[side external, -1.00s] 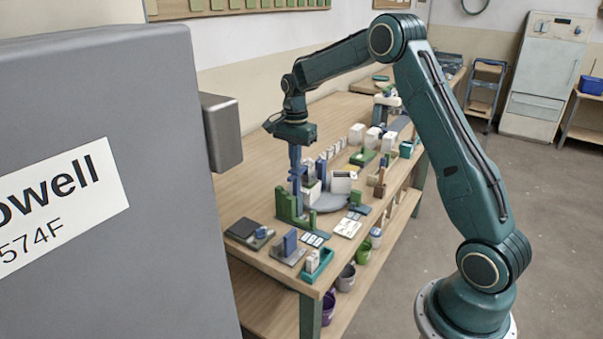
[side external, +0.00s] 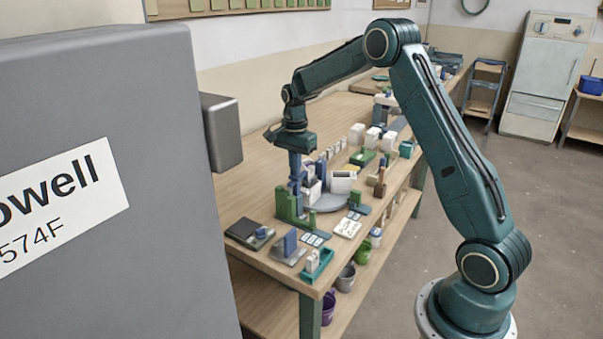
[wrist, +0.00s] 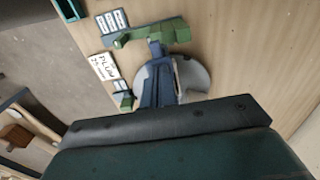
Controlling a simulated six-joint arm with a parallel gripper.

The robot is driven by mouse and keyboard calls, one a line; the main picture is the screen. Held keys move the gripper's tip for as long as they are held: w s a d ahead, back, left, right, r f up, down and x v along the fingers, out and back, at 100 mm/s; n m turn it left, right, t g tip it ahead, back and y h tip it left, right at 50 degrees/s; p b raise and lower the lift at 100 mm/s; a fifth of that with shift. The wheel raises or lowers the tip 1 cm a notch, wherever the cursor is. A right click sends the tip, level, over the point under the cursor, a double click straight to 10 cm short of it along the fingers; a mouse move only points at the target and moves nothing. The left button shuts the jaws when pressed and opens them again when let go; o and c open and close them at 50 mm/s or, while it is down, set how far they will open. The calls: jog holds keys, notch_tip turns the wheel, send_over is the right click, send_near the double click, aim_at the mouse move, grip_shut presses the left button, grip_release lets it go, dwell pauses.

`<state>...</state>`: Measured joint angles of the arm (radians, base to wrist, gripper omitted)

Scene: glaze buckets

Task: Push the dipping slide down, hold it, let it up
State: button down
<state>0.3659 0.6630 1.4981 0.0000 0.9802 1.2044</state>
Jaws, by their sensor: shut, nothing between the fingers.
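The dipping stand (side external: 282,207) is a green frame with an upright post and a foot, near the front end of the bench. It also shows in the wrist view (wrist: 176,31). My gripper (side external: 296,180) points straight down with its long blue fingers together and nothing between them. Its tips are at the blue slide part beside the green post. The fingers also show in the wrist view (wrist: 155,48), reaching to the green stand. Blue finger and blue slide overlap in the side view, so I cannot tell exactly where they touch.
A round grey turntable (side external: 326,202) with a white box (side external: 342,183) stands right behind the stand. A white card (side external: 347,228), a teal tray (side external: 317,266) and a dark pad (side external: 245,231) lie nearby. Buckets (side external: 346,278) stand on the lower shelf. The bench's left side is bare.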

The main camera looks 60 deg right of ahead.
aim_at(296, 179)
jog(key=shift+f, duration=2)
dwell(1.5)
jog(key=shift+r, duration=2.9)
jog(key=shift+r, duration=2.5)
